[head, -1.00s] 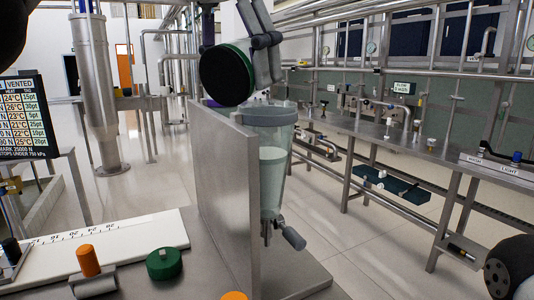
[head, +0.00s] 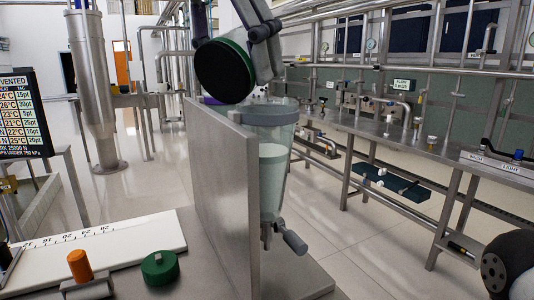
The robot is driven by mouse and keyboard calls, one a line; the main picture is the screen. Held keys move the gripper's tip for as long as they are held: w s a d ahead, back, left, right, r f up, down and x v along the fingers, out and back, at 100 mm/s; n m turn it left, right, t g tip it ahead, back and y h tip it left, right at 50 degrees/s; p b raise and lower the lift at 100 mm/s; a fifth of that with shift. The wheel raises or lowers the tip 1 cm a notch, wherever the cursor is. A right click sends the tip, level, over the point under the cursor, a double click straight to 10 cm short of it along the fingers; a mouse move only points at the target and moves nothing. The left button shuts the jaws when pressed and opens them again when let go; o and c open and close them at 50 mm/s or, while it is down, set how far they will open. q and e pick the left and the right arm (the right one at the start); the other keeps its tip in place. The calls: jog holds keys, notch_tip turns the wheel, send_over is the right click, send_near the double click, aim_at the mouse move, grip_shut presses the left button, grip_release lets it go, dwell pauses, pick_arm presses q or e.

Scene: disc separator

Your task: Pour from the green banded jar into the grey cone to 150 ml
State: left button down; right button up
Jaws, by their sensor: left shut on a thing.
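The green banded jar (head: 222,72) is tipped over, its dark round end with a green rim facing me. It is above the mouth of the grey cone (head: 284,120). My left gripper (head: 264,32) is shut on the jar from its right side. The jar's mouth and any stream are hidden. The cone is translucent and upright behind a metal plate, with pale liquid (head: 271,185) in its lower part. I cannot read any volume marks on it. A valve with a grey handle (head: 294,242) is at its lower end.
The upright metal plate (head: 222,190) stands just left of the cone. A green cap (head: 160,267), an orange-topped part (head: 80,265) and a white scale board (head: 110,240) are on the bench at left. A long metal bench (head: 400,140) runs along the right.

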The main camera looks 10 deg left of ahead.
pick_arm(q)
jog(key=shift+s+a+r+t+h, duration=0.1)
jog(key=shift+r+t+h, duration=0.15)
jog(key=shift+t, duration=0.35)
jog(key=shift+f, duration=0.1)
